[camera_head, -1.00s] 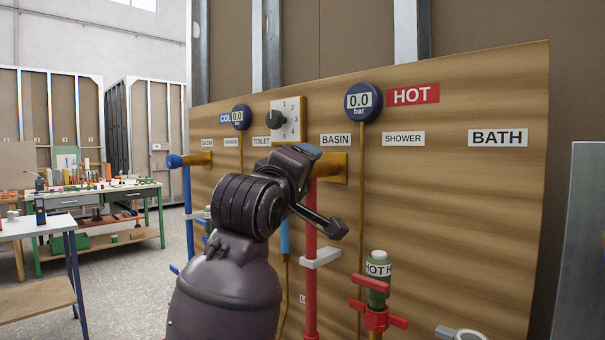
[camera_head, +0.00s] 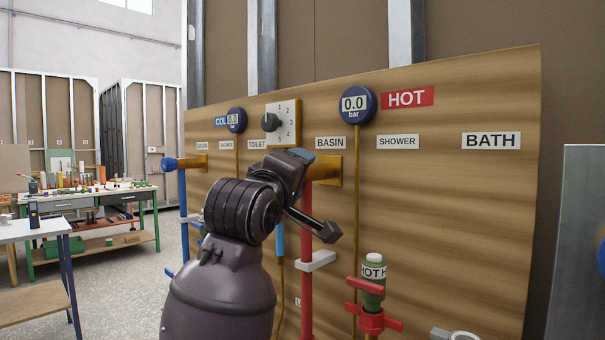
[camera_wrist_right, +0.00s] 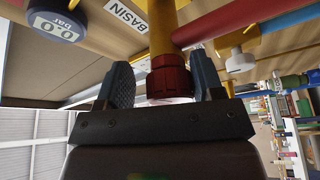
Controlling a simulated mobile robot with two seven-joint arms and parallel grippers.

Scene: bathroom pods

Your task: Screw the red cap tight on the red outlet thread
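The red cap (camera_wrist_right: 170,76) sits at the end of a brass outlet pipe (camera_wrist_right: 162,25) in the right wrist view. The red outlet thread cannot be made out; the cap covers that end. My right gripper (camera_wrist_right: 163,72) is open, with one finger on each side of the cap. A gap shows between the left finger and the cap; the right finger is close beside it, and I cannot tell whether it touches. In the head view my arm hides the cap, near the brass outlet (camera_head: 327,170) under the BASIN label (camera_head: 330,143). My left gripper is not in view.
A red pipe (camera_head: 306,225) with a grey-white clip (camera_head: 315,261) runs down beside the arm. A green bottle-like fitting (camera_head: 373,272) with red handles stands to the right. Gauges and labels are on the wooden board (camera_head: 450,220). Workbenches (camera_head: 75,200) stand at the far left.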

